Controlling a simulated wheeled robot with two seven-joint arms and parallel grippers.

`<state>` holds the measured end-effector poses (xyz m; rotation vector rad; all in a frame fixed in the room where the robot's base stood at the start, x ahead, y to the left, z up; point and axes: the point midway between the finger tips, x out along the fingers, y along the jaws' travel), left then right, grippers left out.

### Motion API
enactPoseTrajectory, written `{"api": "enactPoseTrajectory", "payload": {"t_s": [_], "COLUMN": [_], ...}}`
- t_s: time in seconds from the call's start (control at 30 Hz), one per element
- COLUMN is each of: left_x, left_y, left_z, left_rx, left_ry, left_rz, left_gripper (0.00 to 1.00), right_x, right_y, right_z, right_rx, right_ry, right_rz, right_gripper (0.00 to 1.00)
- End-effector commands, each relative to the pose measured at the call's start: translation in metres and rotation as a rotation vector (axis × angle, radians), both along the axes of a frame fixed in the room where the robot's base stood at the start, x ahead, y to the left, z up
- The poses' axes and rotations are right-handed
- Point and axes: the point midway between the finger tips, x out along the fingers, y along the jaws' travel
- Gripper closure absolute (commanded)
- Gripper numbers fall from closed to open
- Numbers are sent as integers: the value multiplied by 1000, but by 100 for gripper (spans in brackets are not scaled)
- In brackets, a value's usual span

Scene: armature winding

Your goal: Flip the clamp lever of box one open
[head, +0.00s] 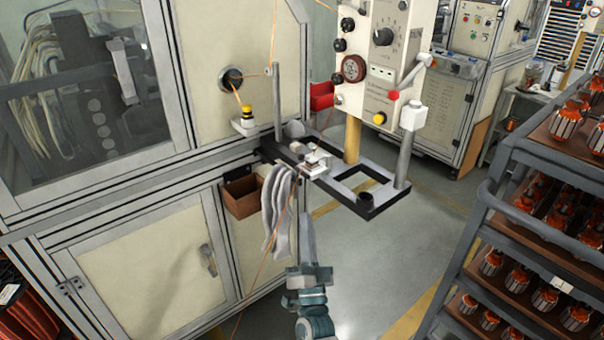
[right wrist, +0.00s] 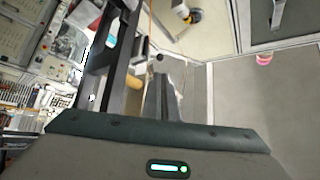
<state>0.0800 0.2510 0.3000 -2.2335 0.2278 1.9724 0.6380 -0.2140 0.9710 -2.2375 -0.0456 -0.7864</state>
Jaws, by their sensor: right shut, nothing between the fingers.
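A cream control box (head: 375,80) stands at the top middle of the head view, above a black and grey bench frame. My right gripper (head: 307,220) is below and left of the box, in front of the bench frame, apart from the lever. Its fingers are shut and empty; they also show in the right wrist view (right wrist: 166,88). My left gripper is out of view.
The bench frame (head: 385,199) has upright posts and a small white fixture (head: 314,163). Grey gloves (head: 278,205) hang from it beside a brown bin (head: 242,196). An orange wire runs down past my arm. A rack (head: 478,233) of armatures stands right; floor between is clear.

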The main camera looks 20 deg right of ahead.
Motion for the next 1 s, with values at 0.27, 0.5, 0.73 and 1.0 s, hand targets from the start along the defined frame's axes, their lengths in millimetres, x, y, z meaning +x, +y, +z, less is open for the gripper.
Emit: {"api": "enactPoseTrajectory", "payload": {"t_s": [0.27, 0.5, 0.73, 1.0], "left_x": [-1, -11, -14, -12], "left_y": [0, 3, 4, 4], "left_z": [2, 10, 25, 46], "left_rx": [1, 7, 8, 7], "left_ry": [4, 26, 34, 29], "left_rz": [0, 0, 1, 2], "left_gripper": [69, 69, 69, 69], "right_x": [3, 20, 50, 88], "right_y": [-1, -5, -12, -21], "right_z": [3, 16, 38, 64], "right_rx": [0, -1, -1, -2], "right_ry": [1, -1, 0, 0], "right_rz": [1, 1, 0, 1], "right_gripper": [100, 100, 100, 100]}}
